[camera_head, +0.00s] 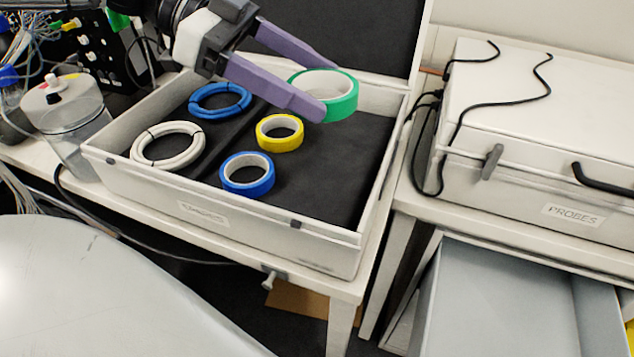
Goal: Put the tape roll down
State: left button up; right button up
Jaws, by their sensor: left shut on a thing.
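The green tape roll (342,103) is in my left gripper (329,89), whose purple fingers come in from the upper left. One finger passes in front of the roll and the other lies behind it. The roll is over the right part of the open white case (318,254) with a black lining. I cannot tell how high it is above the lining. A yellow tape roll (264,133) and a blue tape roll (235,184) lie in the same compartment, to its left. My right gripper is not in view.
A blue cable coil (220,88) and a white cable coil (136,147) lie in the case's left compartment. A clear jar (72,125) stands left of it. A closed white PROBES case (510,190) is at right. Bare lining lies at the case's right front.

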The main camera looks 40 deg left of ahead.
pick_arm(q)
send_over(310, 190)
notch_tip(310, 190, down, 12)
jog(key=shift+f+b, duration=0.25)
jog(key=shift+b, duration=0.05)
jog(key=shift+f+b, duration=0.35)
jog(key=shift+f, duration=1.7)
jog(key=shift+f, duration=0.1)
jog(key=shift+f, duration=0.15)
jog(key=o, duration=1.1)
jog(key=shift+c, duration=0.2)
